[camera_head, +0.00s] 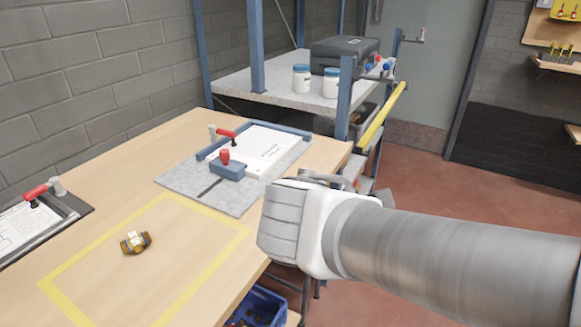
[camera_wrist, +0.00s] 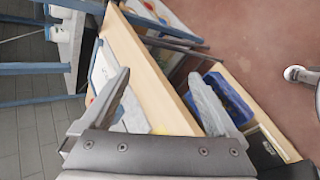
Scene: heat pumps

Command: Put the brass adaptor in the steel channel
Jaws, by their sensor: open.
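The brass adaptor (camera_head: 135,242) lies on the wooden table, inside a yellow taped rectangle (camera_head: 205,279). It is small, with a pale band across its middle. I cannot clearly make out a steel channel in either view. My gripper shows in the wrist view (camera_wrist: 160,73) with its two grey fingers wide apart and nothing between them. It is over the table's right edge, to the right of the adaptor and apart from it. In the head view my wrist hides most of the fingers. The adaptor cannot be made out in the wrist view.
A grey fixture plate (camera_head: 178,182) with a white panel, a blue block and red-handled clamps lies behind the adaptor. A shelf (camera_head: 240,84) holds jars and a case. A blue crate (camera_head: 262,304) sits below the table edge.

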